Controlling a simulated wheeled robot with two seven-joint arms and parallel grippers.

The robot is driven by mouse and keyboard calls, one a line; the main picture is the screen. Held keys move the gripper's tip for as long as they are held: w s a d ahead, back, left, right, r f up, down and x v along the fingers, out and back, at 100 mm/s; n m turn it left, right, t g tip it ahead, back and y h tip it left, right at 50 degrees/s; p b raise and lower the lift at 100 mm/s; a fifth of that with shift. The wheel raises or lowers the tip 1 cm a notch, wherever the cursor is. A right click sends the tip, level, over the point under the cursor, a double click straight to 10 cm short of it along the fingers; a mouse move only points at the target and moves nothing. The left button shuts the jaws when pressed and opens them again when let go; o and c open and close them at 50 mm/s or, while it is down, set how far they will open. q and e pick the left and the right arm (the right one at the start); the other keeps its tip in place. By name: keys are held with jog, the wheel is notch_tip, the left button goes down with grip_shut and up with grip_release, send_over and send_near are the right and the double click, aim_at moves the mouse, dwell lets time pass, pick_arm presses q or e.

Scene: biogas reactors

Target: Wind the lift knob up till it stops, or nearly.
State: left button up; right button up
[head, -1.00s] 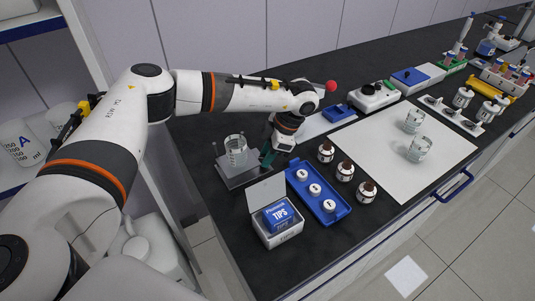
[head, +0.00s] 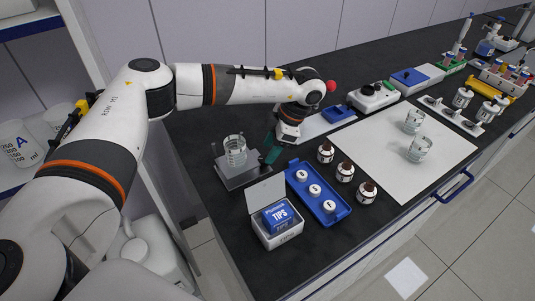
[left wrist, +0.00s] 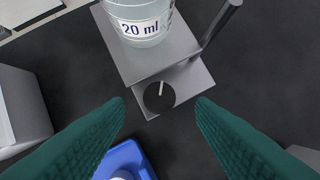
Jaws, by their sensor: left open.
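The lift knob (left wrist: 159,97) is a dark round disc with a white pointer line, on the front of the grey lift stand (left wrist: 190,82) in the left wrist view. A glass beaker (left wrist: 146,27) marked 20 ml stands on the lift's upper plate. The lift (head: 236,184) and beaker (head: 235,151) also show in the head view, where I cannot make out the knob. My left gripper (left wrist: 160,108) is open, its green fingers wide apart on either side of the knob and touching nothing. It shows beside the lift in the head view (head: 271,152). My right gripper is not in view.
A blue tray (head: 337,216) with white-capped items lies right of the lift, and a tips box (head: 285,236) with a raised lid stands in front. Brown bottles (head: 345,172) stand beyond the tray. A white mat (head: 390,171) holds two beakers.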

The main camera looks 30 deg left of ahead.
pick_arm(q)
jog(key=b+v, duration=0.1)
jog(key=v, duration=0.8)
jog(key=shift+d, duration=0.2)
